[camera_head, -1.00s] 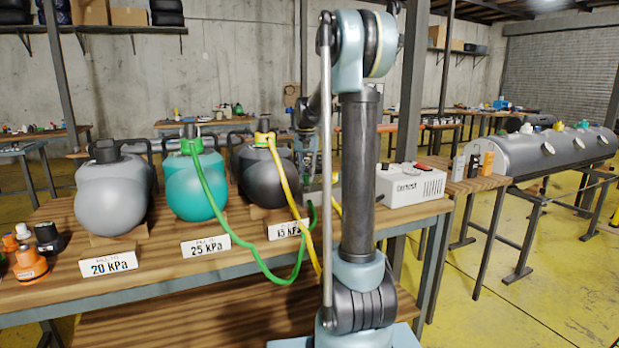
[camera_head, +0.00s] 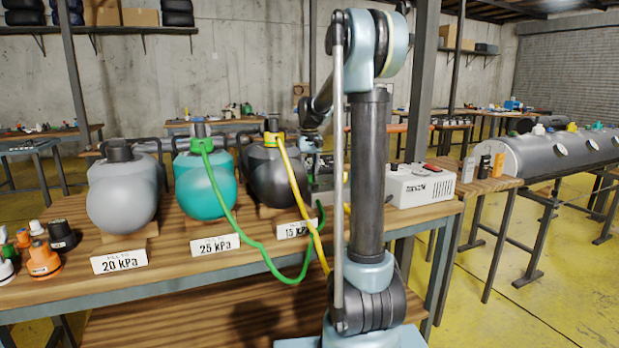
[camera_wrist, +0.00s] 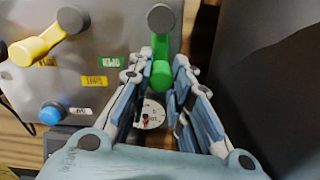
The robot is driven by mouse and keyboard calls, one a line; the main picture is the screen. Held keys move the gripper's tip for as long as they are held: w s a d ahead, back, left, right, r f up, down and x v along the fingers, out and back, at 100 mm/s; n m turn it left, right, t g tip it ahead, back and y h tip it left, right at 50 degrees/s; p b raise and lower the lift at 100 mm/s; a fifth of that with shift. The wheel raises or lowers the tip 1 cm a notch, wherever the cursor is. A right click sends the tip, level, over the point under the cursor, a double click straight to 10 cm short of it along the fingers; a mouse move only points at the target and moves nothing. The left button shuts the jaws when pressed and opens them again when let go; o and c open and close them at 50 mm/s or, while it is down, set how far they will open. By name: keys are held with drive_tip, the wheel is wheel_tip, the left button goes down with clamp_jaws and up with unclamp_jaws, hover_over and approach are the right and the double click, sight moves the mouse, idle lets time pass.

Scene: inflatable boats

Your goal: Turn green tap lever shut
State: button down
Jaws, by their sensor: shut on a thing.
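In the wrist view the green tap lever (camera_wrist: 161,74) stands between the fingers of my gripper (camera_wrist: 163,62), which is shut on it. The lever points toward my palm, below a round grey cap (camera_wrist: 161,18) on a grey panel (camera_wrist: 110,60). A yellow lever (camera_wrist: 36,48) sits at the left, slanting, clear of my fingers. In the head view my wrist is at the far side of the workbench, partly behind my arm, and the green lever cannot be made out.
A blue knob (camera_wrist: 52,113) and a round gauge (camera_wrist: 150,114) lie near my fingers. A dark surface (camera_wrist: 270,75) is close on the right. On the bench (camera_head: 160,258) stand grey, teal (camera_head: 205,190) and black inflatables, with green (camera_head: 240,238) and yellow hoses and a white box (camera_head: 420,186).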

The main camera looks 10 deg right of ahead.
drive_tip(key=c, duration=1.4)
unclamp_jaws()
drive_tip(key=shift+c, duration=0.2)
